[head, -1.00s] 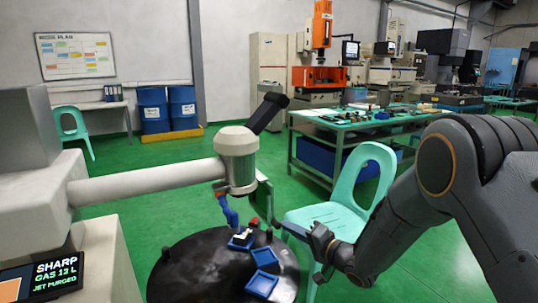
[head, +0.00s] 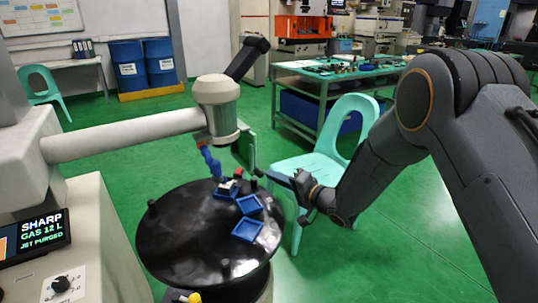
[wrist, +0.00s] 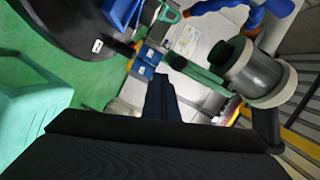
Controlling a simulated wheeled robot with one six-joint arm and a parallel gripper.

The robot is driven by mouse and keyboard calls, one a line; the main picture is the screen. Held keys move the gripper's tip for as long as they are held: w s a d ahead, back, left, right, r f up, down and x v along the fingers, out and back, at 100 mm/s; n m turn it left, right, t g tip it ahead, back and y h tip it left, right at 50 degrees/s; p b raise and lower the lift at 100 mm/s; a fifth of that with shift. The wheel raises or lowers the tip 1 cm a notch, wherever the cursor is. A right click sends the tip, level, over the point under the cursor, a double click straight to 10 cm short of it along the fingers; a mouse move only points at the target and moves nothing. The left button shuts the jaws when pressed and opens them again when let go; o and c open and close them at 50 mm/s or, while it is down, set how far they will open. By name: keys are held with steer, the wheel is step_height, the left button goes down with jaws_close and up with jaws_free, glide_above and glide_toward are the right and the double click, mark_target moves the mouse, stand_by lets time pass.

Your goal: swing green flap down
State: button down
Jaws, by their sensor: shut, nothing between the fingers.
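The green flap (head: 247,146) is a thin plate beside the cream and green cylindrical head (head: 218,108), above the round black table. In the wrist view the flap (wrist: 198,75) sticks out from the side of the cylinder (wrist: 258,78). My gripper (head: 299,181) is shut and empty, to the right of the flap and a little lower in the head view, apparently apart from it. In the wrist view my dark fingers (wrist: 160,93) point up the picture, left of the flap, with a visible gap. The flap's hinge is not clear.
The round black table (head: 170,235) carries blue trays (head: 247,230) and short black posts. A blue jointed hose (head: 209,160) hangs by the head. A mint chair (head: 318,163) stands just behind my gripper. Green floor is free at the right.

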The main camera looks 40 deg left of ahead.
steer(key=w+d+r+m+t+h, duration=0.15)
steer(key=w+d+h, duration=0.3)
steer(key=d, duration=0.95)
steer(key=w+d+t+h, duration=0.3)
steer(key=w+d, duration=0.2)
steer(key=d, duration=0.9)
steer(key=w+d+r+m+t+h, duration=0.1)
steer(key=w+d+t+h, duration=0.25)
steer(key=d, duration=0.95)
steer(key=s+d+r+g+h+p, duration=0.1)
steer(key=s+d+g+h, duration=0.15)
steer(key=s+d, duration=0.55)
steer(key=s+d+g+h, duration=0.2)
steer(key=s+d+h, duration=0.15)
steer(key=d, duration=0.75)
steer(key=s+d+r+g, duration=0.1)
steer(key=s+d+g, duration=0.1)
steer(key=s, duration=0.6)
steer(key=s+d+g, duration=0.2)
steer(key=s+d, duration=0.2)
steer(key=s, duration=0.5)
steer(key=shift+r+m+g+p, duration=0.35)
steer(key=shift+r, duration=0.05)
